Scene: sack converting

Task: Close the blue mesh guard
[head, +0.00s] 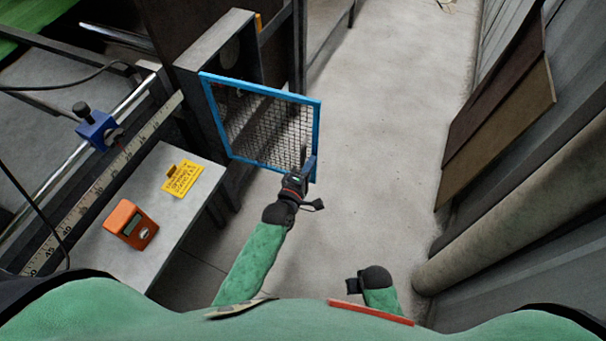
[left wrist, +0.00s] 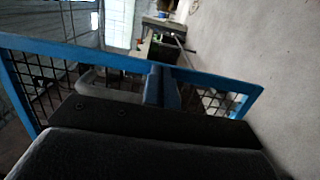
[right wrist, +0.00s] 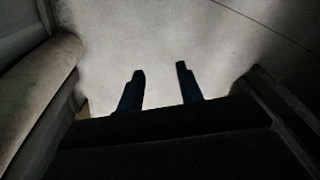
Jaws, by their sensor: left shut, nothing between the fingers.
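The blue mesh guard (head: 260,92) is a blue frame with wire mesh, standing swung out from the grey machine housing on its left side. Its blue frame also crosses the left wrist view (left wrist: 85,57). My left gripper (head: 309,165) is at the guard's lower right corner, by the free edge. In the left wrist view its fingers (left wrist: 162,86) are together with nothing between them, close against the frame; I cannot tell whether they touch it. My right gripper (right wrist: 160,88) has its two fingers apart and empty, over bare floor. In the head view it is low, near my body.
A grey table (head: 137,250) at left holds an orange meter (head: 131,224) and a yellow tag (head: 182,178). A ruler rail with a blue clamp (head: 96,127) runs beside it. Brown boards (head: 500,110) and a thick pipe (head: 510,225) line the right. The floor between is clear.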

